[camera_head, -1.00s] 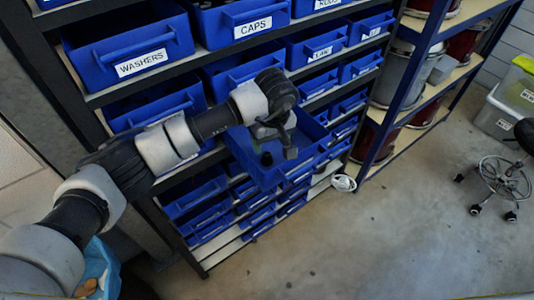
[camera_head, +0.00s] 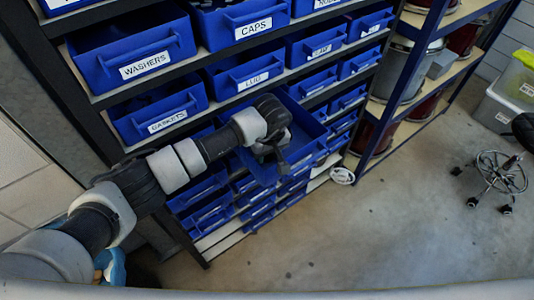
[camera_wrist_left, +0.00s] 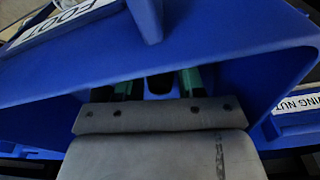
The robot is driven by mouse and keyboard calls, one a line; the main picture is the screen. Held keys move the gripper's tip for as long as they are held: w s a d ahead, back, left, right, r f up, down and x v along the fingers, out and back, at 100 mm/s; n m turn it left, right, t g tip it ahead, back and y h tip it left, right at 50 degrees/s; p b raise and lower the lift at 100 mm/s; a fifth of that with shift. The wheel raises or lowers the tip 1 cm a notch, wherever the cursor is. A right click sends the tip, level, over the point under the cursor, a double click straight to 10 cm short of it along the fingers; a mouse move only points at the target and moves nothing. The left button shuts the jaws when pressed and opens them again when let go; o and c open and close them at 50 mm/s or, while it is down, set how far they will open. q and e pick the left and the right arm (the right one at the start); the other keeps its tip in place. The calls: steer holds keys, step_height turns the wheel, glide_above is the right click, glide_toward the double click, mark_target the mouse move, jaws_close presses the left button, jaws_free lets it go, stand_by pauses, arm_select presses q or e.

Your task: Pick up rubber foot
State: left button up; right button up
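A dark rubber foot (camera_wrist_left: 160,84) stands in a pulled-out blue drawer, whose front label reads "FOOT" in the left wrist view (camera_wrist_left: 75,55). My left gripper (camera_wrist_left: 158,76) reaches into this drawer. Its two fingers, with green pads, stand on either side of the foot, with blue showing in the gaps, so it is open. In the head view the left gripper (camera_head: 272,160) points down into the open drawer (camera_head: 306,128) and hides the foot. My right gripper is in neither view.
Labelled blue bins, such as washers (camera_head: 132,52) and caps (camera_head: 243,20), fill the rack above and around the open drawer. A blue-framed shelf (camera_head: 385,125) stands to the right. A bin labelled wing nut (camera_wrist_left: 295,105) sits beside the drawer.

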arm_select(q)
steer(key=c, duration=0.5)
steer(key=shift+r, duration=0.1)
